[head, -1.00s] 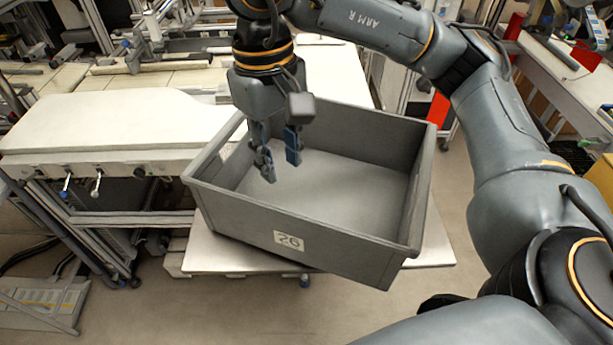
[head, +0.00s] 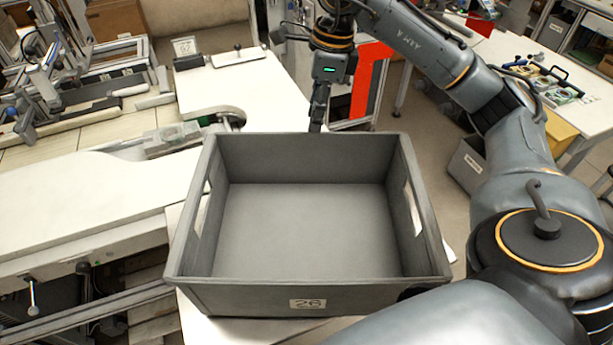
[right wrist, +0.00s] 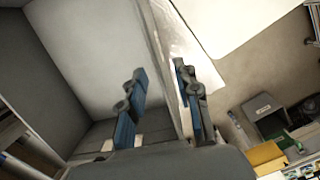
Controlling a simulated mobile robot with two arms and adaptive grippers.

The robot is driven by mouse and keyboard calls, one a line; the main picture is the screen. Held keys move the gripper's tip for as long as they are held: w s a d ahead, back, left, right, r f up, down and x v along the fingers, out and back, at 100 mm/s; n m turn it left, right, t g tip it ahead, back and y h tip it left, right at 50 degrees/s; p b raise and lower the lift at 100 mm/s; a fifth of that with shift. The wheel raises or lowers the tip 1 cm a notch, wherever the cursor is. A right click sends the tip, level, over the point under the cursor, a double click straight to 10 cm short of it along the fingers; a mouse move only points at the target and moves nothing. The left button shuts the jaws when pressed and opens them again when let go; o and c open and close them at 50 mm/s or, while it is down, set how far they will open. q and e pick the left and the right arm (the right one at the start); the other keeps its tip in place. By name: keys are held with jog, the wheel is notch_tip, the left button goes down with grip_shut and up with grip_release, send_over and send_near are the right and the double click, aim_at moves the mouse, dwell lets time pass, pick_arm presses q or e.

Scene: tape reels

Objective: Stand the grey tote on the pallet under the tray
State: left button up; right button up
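The grey tote (head: 310,294), open-topped with a label on its near wall, stands upright and empty on a white flat top (head: 225,330). My right gripper (head: 316,122) is at the tote's far rim. In the right wrist view its two blue-padded fingers (right wrist: 162,102) are apart, with a wall of the tote (right wrist: 165,60) running between them in the picture. I cannot tell whether they touch it. Slats like a wooden pallet (head: 152,325) show partly under the left bench; most is hidden. I cannot tell which surface is the tray. My left gripper is not in view.
A long white bench top (head: 75,215) with levers is close to the tote's left. A red panel (head: 368,80) stands behind my right gripper. A smaller grey bin (head: 466,165) and a yellow box (head: 562,135) are at the right. Floor shows right of the tote.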

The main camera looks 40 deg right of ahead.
aim_at(311, 134)
jog(key=f, duration=0.3)
jog(key=f+p, duration=0.1)
jog(key=f, duration=0.1)
jog(key=shift+w+a+f, duration=0.25)
jog(key=shift+w+a, duration=0.05)
jog(key=shift+a, duration=0.1)
jog(key=f+p, duration=0.1)
jog(key=f, duration=0.1)
jog(key=a+f+p, duration=0.1)
jog(key=f, duration=0.2)
jog(key=shift+w+a, duration=0.1)
jog(key=shift+a, duration=0.1)
jog(key=shift+c, duration=0.4)
grip_shut()
jog(key=shift+r, duration=0.1)
